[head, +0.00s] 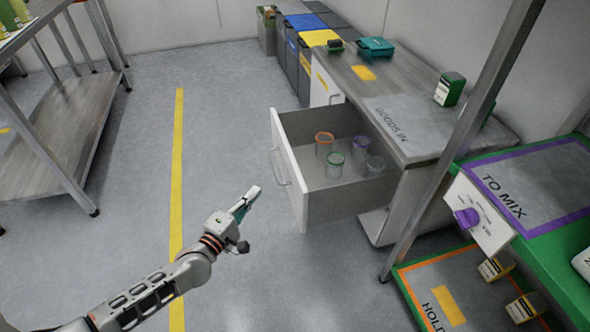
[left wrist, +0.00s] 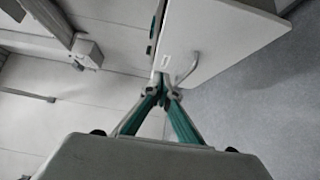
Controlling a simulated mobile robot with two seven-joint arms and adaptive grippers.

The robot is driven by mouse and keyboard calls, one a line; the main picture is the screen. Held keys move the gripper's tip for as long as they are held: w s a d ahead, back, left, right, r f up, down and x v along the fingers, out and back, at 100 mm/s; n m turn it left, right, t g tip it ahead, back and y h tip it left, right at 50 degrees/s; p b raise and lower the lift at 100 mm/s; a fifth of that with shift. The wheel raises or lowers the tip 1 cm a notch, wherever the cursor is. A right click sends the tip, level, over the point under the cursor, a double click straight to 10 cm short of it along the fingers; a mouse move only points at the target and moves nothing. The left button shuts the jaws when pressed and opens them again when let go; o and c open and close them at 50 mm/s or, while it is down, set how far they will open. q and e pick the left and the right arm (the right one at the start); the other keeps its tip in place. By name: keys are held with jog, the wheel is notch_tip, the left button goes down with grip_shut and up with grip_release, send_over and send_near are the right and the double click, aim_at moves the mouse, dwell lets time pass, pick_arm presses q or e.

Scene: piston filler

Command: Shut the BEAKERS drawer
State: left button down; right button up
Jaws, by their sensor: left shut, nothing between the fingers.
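The BEAKERS drawer (head: 288,174) is pulled far out of the grey counter in the head view. Its white front faces left and has a bar handle (head: 278,166). Several beakers stand inside, among them one with an orange rim (head: 324,144) and one with a green rim (head: 334,164). My left gripper (head: 252,192) is shut and empty, just left of the drawer front and apart from it as far as I can tell. In the left wrist view its fingertips (left wrist: 162,88) are together near a white panel with a handle (left wrist: 188,68). My right gripper is not in view.
The counter (head: 400,110) carries a green box (head: 449,89) and a teal item (head: 376,47). A metal post (head: 455,135) stands right of the drawer. A grey shelf rack (head: 60,150) is at the left. The floor left of the drawer is clear.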

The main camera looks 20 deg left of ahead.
pick_arm(q)
jog(key=b, duration=0.2)
send_near(291, 163)
jog(key=w+a, duration=0.3)
jog(key=w+d, duration=0.3)
jog(key=shift+d+f+b, duration=0.25)
jog(key=shift+d+b, duration=0.05)
jog(key=shift+d, duration=0.05)
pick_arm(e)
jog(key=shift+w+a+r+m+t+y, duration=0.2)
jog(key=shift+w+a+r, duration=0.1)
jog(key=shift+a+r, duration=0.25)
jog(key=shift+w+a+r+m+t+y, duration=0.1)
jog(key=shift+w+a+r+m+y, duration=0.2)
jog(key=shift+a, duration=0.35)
pick_arm(q)
jog(key=shift+w+d, duration=0.1)
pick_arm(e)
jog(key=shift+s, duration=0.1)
